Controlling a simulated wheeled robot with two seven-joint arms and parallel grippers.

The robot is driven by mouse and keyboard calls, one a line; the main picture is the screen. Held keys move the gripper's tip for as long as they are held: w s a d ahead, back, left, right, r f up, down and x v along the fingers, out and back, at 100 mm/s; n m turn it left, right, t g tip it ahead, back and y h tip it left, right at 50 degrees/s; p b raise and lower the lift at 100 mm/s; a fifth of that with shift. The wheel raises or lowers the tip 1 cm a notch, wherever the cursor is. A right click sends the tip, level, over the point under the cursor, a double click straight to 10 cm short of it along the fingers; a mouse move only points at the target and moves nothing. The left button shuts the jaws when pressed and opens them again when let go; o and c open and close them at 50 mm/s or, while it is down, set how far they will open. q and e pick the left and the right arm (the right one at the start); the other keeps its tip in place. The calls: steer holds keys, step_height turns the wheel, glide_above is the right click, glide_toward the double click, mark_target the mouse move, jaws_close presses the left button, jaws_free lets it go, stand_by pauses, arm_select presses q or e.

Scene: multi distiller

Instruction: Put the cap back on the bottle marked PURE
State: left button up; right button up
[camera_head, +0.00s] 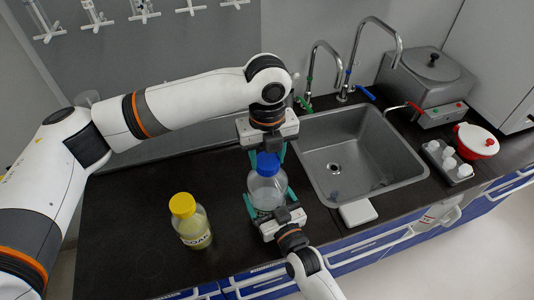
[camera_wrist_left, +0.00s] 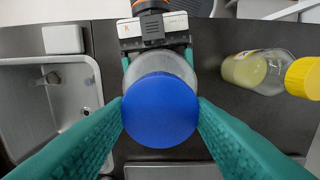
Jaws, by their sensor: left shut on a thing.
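A clear bottle (camera_head: 267,189) stands upright on the dark counter, left of the sink; no label on it is readable. The blue cap (camera_head: 268,163) is at the bottle's mouth, and in the left wrist view the cap (camera_wrist_left: 160,110) covers the top of the bottle (camera_wrist_left: 158,64). I cannot tell whether it is seated or just above. My left gripper (camera_head: 267,157) comes from above, shut on the blue cap with a teal finger on each side. My right gripper (camera_head: 270,199) reaches from the front, its teal fingers closed around the bottle's body.
A bottle with a yellow cap (camera_head: 183,205) and yellowish contents stands to the left. To the right are the steel sink (camera_head: 335,165) with taps, a white block (camera_head: 357,212), a grey tray (camera_head: 447,162), a red-and-white pot (camera_head: 477,141) and a steel bath (camera_head: 428,85).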

arm_select(q)
steer(key=m, duration=1.1)
steer(key=shift+m, duration=0.3)
steer(key=m, duration=0.3)
steer(key=o, duration=0.9)
steer(key=shift+o, duration=0.2)
steer(key=shift+r, duration=0.1)
